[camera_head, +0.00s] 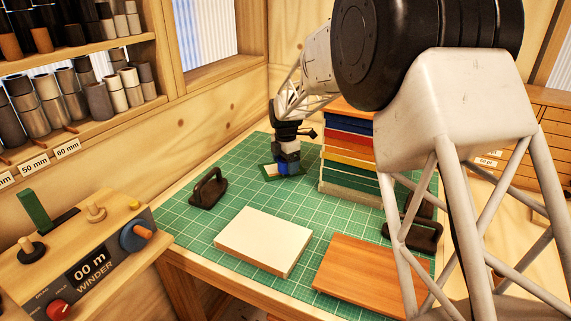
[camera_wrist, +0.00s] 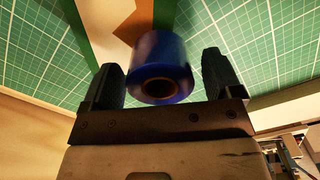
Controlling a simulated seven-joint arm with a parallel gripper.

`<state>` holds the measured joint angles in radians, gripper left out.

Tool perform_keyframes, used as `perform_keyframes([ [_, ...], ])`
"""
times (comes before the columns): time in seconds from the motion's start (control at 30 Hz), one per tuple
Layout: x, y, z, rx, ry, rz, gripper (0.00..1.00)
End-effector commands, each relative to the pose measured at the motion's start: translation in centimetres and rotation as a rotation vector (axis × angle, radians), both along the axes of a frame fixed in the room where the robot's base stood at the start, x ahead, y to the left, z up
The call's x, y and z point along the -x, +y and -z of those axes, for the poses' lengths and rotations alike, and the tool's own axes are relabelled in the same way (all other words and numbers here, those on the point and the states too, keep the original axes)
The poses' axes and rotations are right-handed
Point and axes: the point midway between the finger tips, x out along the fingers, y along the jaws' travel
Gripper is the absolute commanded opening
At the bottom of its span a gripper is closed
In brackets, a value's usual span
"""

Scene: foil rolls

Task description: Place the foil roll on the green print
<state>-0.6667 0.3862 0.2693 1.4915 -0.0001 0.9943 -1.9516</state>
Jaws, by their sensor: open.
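The blue foil roll (camera_wrist: 160,55) stands between the two fingers of my gripper (camera_wrist: 162,78), its round end with the dark core hole facing the wrist camera. The fingers are open, with a visible gap on each side of the roll. The roll looks to be on this print, but the contact is hidden. Part of the print shows behind the roll in the wrist view (camera_wrist: 165,10).
A stack of coloured boards (camera_head: 348,155) stands close right of my gripper. A dark handled block (camera_head: 208,188) is to the left. A white board (camera_head: 263,240) and a brown board (camera_head: 365,272) lie at the front of the green mat (camera_head: 250,190). A winder (camera_head: 90,265) stands at left.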

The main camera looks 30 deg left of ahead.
Motion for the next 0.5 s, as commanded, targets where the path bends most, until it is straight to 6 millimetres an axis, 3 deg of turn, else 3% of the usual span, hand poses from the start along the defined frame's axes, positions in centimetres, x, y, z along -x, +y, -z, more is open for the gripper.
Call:
perform_keyframes([
  [0.5,0.0,0.0,-7.0,-0.001,0.0,0.0,0.85],
])
